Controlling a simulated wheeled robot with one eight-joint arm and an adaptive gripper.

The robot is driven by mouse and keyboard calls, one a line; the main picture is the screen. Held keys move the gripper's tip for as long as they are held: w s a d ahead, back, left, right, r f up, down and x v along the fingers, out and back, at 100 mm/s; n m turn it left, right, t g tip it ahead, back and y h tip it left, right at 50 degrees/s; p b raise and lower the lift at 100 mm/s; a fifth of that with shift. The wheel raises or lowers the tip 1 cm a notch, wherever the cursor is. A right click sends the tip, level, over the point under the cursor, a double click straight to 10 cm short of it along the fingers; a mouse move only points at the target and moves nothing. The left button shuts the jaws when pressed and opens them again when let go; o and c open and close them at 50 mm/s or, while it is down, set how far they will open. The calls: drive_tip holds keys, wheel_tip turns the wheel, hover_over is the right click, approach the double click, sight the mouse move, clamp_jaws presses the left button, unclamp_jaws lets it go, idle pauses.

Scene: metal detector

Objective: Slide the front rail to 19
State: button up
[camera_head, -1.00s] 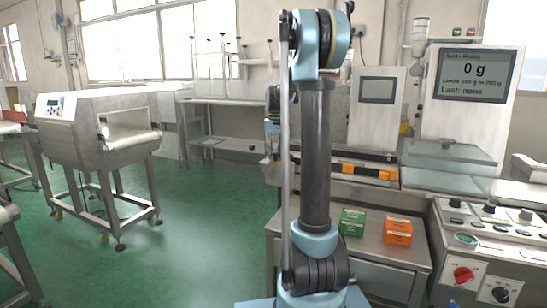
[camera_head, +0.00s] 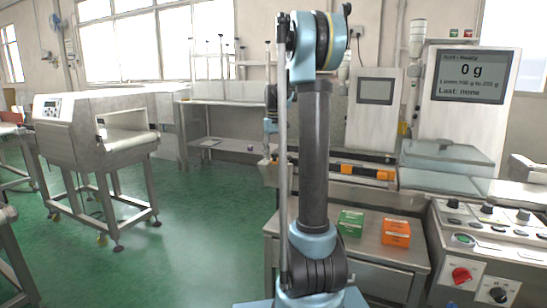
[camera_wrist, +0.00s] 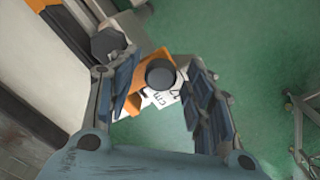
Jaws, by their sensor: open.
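In the wrist view my gripper (camera_wrist: 164,94) is open, with one dark padded finger on each side. A round black knob (camera_wrist: 160,73) shows between the fingers, on an orange piece (camera_wrist: 142,66). I cannot tell whether the fingers touch the knob. In the head view the conveyor's front side carries orange pieces (camera_head: 383,175) on a dark strip. My arm hides the left part of this side, and the gripper is mostly hidden behind the arm.
A green box (camera_head: 350,223) and an orange box (camera_head: 396,233) stand on the metal cabinet below. A control panel (camera_head: 489,245) is at the right. Another conveyor machine (camera_head: 95,130) stands at the left. Green floor lies open between.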

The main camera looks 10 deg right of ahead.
drive_tip(key=shift+w+r, duration=0.1)
drive_tip(key=shift+r, duration=3.45)
drive_tip(key=s+f+t, duration=0.1)
drive_tip(key=s+f, duration=0.3)
drive_tip(key=s, duration=0.7)
drive_tip(key=s+a+f+m, duration=0.1)
drive_tip(key=s+f, duration=0.4)
drive_tip(key=s, duration=0.6)
drive_tip(key=s+f+t, duration=0.1)
drive_tip(key=s+f, duration=0.3)
drive_tip(key=s, duration=0.6)
drive_tip(key=s+f+m, duration=0.1)
drive_tip(key=s+f, duration=0.8)
drive_tip(key=f, duration=0.1)
drive_tip(key=shift+a, duration=0.2)
